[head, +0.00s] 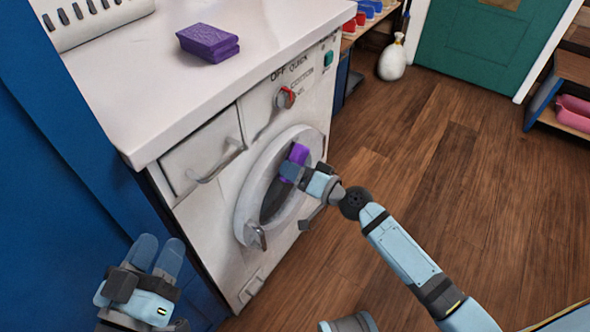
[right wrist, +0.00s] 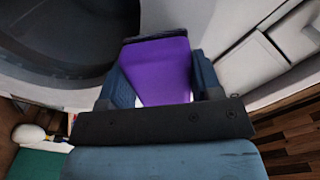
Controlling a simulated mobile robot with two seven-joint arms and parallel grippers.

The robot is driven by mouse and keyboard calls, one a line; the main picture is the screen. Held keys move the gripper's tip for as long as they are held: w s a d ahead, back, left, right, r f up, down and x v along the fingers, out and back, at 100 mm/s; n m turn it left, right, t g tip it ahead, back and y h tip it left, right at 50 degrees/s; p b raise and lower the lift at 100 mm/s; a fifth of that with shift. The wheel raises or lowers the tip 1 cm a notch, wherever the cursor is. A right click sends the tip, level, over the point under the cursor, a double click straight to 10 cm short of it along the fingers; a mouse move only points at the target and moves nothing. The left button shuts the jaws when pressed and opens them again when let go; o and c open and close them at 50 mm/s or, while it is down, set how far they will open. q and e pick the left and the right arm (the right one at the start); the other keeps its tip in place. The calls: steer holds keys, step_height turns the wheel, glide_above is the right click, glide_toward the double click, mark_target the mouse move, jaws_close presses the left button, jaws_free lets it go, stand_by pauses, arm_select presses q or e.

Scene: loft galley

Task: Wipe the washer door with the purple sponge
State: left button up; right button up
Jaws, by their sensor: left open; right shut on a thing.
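The white washer has a round door (head: 246,205) with a pale ring and dark glass, and it looks shut. My right gripper (head: 291,172) is shut on a purple sponge (head: 299,154) at the upper right part of the door. The held sponge also shows in the right wrist view (right wrist: 163,70), between the two fingers, close to the door ring (right wrist: 60,92); I cannot tell if it touches. My left gripper (head: 158,255) is open and empty at lower left, apart from the washer.
A blue panel (head: 50,170) stands at left. A white sack-like thing (head: 392,60) sits on the wooden floor (head: 480,190), which is mostly clear at right.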

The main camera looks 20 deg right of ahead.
steer(key=shift+x, duration=1)
steer(key=shift+w+d+f+b, duration=0.1)
steer(key=shift+w+d+b, duration=0.55)
steer(key=shift+d+b, duration=0.3)
steer(key=shift+w+d+b, duration=0.4)
steer(key=shift+w+d, duration=0.15)
steer(key=shift+d, duration=0.25)
steer(key=shift+a+b, duration=0.35)
steer(key=shift+b, duration=0.25)
